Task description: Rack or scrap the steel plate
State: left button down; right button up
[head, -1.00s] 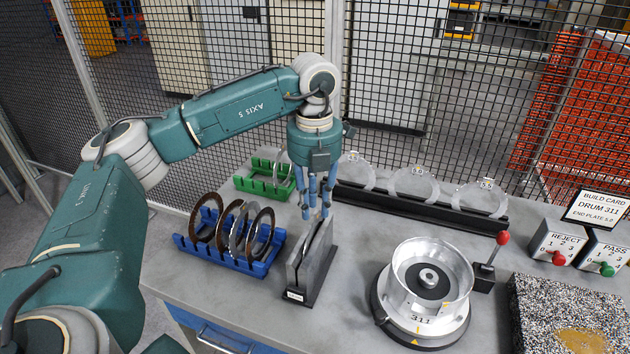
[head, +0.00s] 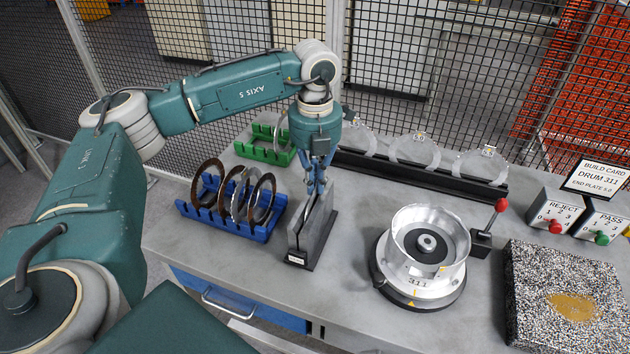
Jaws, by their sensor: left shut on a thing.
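My left gripper (head: 318,184) points down at the top of the slotted grey stand (head: 325,238). Its fingers are shut on the upper edge of a thin steel plate (head: 315,212), seen nearly edge-on and standing upright in the slot. The stand hides most of this plate. A blue rack (head: 232,228) to the left holds several upright ring plates, brown and steel-coloured. My right gripper is not in view.
A metal drum marked 311 (head: 430,240) stands on a round base right of the stand, beside a red-knobbed lever (head: 490,225). A black rail (head: 420,177) with clear rings lies behind. REJECT (head: 558,216) and PASS (head: 604,226) boxes and a speckled block (head: 570,300) are at right.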

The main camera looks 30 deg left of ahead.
pick_arm(q)
jog(key=shift+d+r, duration=0.1)
jog(key=shift+r+p, duration=1.6)
jog(key=shift+r, duration=0.8)
notch_tip(320, 180, up, 8)
jog(key=p, duration=0.5)
jog(key=shift+f, duration=0.15)
jog(key=shift+f, duration=0.1)
